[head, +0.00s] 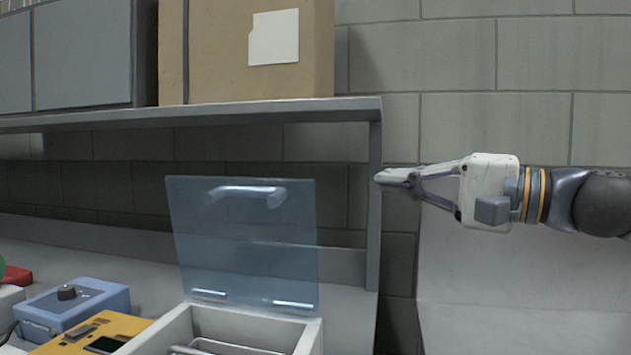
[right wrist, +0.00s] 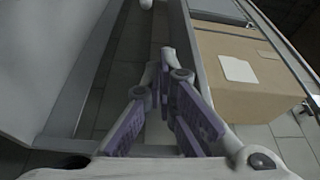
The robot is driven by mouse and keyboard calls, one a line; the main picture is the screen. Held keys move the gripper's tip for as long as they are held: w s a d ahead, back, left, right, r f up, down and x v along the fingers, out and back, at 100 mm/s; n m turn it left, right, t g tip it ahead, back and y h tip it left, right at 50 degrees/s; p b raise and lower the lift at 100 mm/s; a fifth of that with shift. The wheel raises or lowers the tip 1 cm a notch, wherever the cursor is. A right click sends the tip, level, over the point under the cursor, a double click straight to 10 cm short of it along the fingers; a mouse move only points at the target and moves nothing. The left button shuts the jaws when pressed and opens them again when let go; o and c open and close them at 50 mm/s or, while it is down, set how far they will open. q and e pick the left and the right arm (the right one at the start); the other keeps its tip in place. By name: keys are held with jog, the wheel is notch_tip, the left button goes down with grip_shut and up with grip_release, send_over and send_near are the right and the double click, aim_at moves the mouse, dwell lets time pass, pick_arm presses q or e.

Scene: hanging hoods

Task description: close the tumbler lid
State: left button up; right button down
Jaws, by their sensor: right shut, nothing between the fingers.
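The tumbler is a pale open-topped box (head: 312,338) at the bottom middle of the head view. Its clear bluish lid (head: 243,265) stands raised, nearly upright, on hinges at the box's back rim. A pale bar handle (head: 245,191) is on the lid's upper part. My right gripper (head: 382,178) is shut and empty, to the right of the lid and apart from it, about level with the lid's top edge. In the right wrist view its fingers (right wrist: 165,55) meet at the tips. My left gripper is not in view.
A shelf (head: 250,112) carries a cardboard box (head: 225,70) and grey cabinets (head: 80,60) above the lid. Its post (head: 374,240) stands near my right fingertips. A blue device (head: 100,295) and a yellow device (head: 70,340) sit left of the tumbler.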

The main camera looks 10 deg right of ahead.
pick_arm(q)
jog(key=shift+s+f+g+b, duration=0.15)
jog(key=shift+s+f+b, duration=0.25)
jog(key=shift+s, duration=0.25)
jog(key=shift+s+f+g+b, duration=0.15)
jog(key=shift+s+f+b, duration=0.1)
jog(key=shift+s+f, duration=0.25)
pick_arm(e)
jog(key=w+a, duration=0.1)
jog(key=a, duration=0.8)
jog(key=shift+w+r, duration=0.2)
jog(key=shift+w, duration=0.1)
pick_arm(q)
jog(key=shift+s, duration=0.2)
pick_arm(e)
jog(key=shift+f, duration=0.1)
